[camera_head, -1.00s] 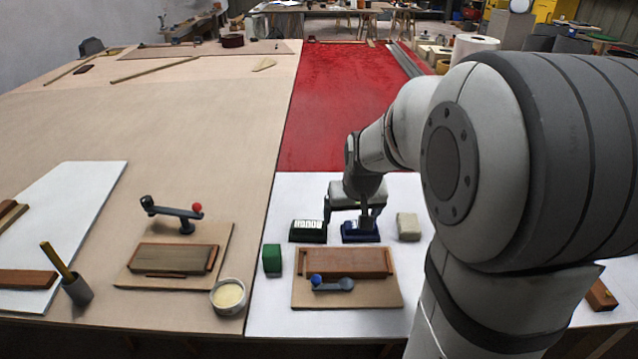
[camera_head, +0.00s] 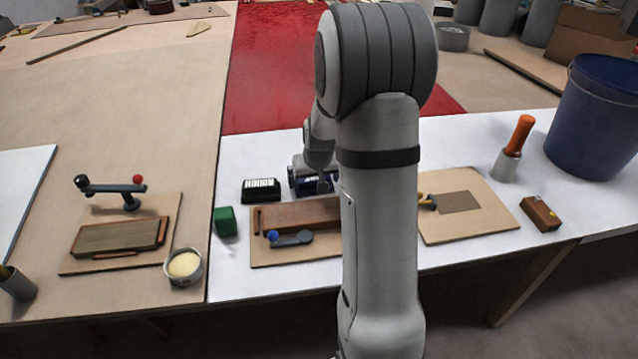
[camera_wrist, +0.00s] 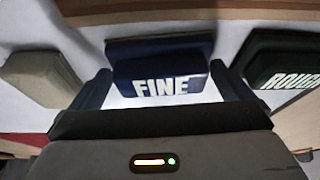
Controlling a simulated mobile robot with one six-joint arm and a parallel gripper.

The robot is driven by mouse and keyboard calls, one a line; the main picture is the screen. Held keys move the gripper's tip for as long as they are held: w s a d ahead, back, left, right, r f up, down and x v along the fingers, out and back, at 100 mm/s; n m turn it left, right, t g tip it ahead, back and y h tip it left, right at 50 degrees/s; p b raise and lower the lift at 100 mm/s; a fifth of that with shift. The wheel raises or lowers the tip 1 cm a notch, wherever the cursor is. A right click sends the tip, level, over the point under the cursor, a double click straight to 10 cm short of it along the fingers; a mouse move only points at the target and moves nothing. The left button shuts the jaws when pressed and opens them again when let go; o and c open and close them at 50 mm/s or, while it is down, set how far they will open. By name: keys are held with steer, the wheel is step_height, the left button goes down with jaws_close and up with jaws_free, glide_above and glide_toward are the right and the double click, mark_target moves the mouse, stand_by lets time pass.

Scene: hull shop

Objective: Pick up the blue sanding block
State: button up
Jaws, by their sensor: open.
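The blue sanding block (camera_head: 298,174) stands on the white table top in the head view, partly hidden by my gripper and arm. In the wrist view the blue block (camera_wrist: 160,75) shows the word FINE and lies between my two fingers. My gripper (camera_wrist: 160,88) is open, with one finger at each side of the block. I cannot tell whether the fingers touch it. In the head view my gripper (camera_head: 318,182) is low over the block, and its fingers are partly hidden.
A dark green ROUGH block (camera_head: 262,190) is close beside the blue one. A beige block (camera_wrist: 42,78) lies on its other side. A board with a brown wood piece (camera_head: 300,214), a green cube (camera_head: 225,221), an orange-handled tool (camera_head: 513,148) and a blue bucket (camera_head: 590,118) are nearby.

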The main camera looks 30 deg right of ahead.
steer(key=shift+c, duration=0.6)
steer(key=c, duration=0.6)
step_height(320, 180, up, 10)
steer(key=shift+r+p, duration=0.1)
steer(key=shift+p, duration=0.55)
steer(key=o, duration=0.4)
steer(key=shift+c, duration=1.2)
